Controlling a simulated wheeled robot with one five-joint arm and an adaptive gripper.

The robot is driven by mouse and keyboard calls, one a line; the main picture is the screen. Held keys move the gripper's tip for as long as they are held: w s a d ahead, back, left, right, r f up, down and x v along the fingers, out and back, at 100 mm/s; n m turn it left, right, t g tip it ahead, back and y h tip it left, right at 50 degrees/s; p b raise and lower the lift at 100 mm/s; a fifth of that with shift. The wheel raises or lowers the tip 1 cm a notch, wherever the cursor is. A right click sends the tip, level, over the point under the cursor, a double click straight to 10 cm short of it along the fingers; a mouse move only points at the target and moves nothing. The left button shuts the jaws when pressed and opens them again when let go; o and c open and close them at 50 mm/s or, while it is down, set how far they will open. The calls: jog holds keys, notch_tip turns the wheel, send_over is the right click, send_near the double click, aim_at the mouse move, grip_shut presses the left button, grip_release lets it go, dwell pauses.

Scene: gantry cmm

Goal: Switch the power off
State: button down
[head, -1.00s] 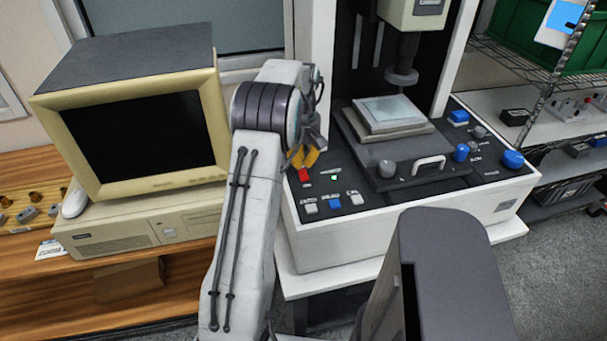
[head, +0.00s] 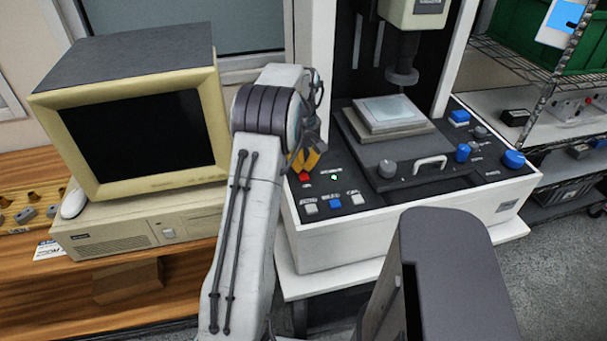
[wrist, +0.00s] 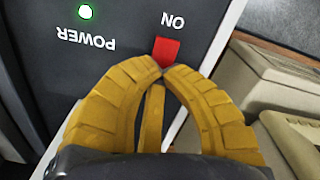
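The red power switch (head: 304,177) is on the dark left front panel of the white measuring machine (head: 350,240). In the wrist view the red switch (wrist: 168,51) lies beside the upside-down label ON, and a lit green lamp (wrist: 85,12) is near the label POWER. My gripper (head: 304,164) is just above and behind the switch. In the wrist view the yellow fingertips of my gripper (wrist: 163,69) meet at the near edge of the switch, with nothing between them. I cannot tell whether they touch it.
White and blue buttons (head: 335,202) sit in front of the switch. A beige computer with monitor (head: 215,110) stands close on the left. A plate with a handle (head: 430,165) and blue knobs (head: 513,159) are to the right.

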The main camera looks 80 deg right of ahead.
aim_at(302, 171)
jog(key=shift+f+b, duration=0.4)
jog(key=shift+f, duration=0.3)
dwell(0.3)
jog(key=shift+r+p, duration=3.25)
jog(key=shift+r, duration=0.3)
